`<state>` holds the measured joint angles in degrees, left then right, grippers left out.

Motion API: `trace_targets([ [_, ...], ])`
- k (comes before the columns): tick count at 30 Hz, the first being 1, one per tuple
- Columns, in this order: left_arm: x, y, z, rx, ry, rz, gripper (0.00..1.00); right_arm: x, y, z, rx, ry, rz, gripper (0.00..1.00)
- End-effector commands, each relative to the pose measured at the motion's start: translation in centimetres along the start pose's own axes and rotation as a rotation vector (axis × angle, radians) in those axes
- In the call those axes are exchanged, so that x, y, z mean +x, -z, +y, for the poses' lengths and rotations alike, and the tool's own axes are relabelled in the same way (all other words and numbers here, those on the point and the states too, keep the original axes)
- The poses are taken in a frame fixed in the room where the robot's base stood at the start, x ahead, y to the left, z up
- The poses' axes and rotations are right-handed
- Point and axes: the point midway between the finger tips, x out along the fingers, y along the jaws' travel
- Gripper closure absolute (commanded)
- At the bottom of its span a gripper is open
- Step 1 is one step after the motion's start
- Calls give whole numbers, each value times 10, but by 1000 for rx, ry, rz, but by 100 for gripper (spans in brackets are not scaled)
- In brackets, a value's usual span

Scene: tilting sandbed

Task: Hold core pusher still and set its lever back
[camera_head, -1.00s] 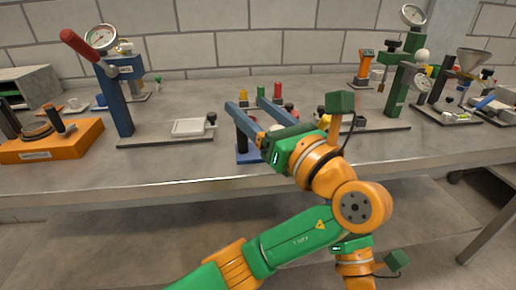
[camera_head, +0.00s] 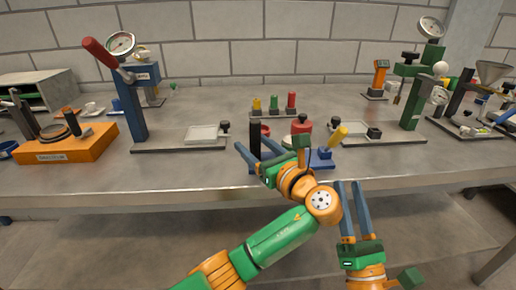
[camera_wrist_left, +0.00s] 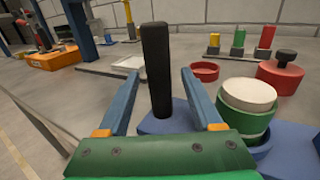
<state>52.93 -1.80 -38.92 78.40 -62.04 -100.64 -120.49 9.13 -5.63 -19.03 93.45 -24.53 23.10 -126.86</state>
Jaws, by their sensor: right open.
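The core pusher looks to be the blue-based device (camera_head: 320,157) at the bench's front edge; its base also shows in the left wrist view (camera_wrist_left: 150,126). A black upright post (camera_head: 255,135) stands at its left and a yellow-ended lever (camera_head: 338,136) leans up to the right. In the left wrist view a green cup (camera_wrist_left: 240,122) with a pale round piece (camera_wrist_left: 249,93) sits right of the post (camera_wrist_left: 158,65). My left gripper (camera_head: 252,142) is open, the post between its fingers with gaps on both sides. My right gripper (camera_head: 349,184) is open and empty, below and right of the device, before the bench edge.
Behind stand yellow, green and red pegs (camera_head: 273,103). A blue press (camera_head: 137,100) with a red handle is left, beside an orange block (camera_head: 65,146). A green press (camera_head: 411,105) is right. My left arm hides part of the device.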

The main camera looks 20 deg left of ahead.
Motion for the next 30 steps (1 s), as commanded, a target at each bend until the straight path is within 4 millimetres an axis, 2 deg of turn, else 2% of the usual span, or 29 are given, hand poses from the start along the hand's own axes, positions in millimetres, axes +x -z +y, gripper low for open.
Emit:
trace_targets([
  [1,0,0,0,0,0,0,44,0,0,0,0,0,0,50],
  [7,0,0,0,0,0,0,98,0,0,0,0,0,0,50],
  [30,0,0,0,0,0,0,100,0,0,0,0,0,0,50],
])
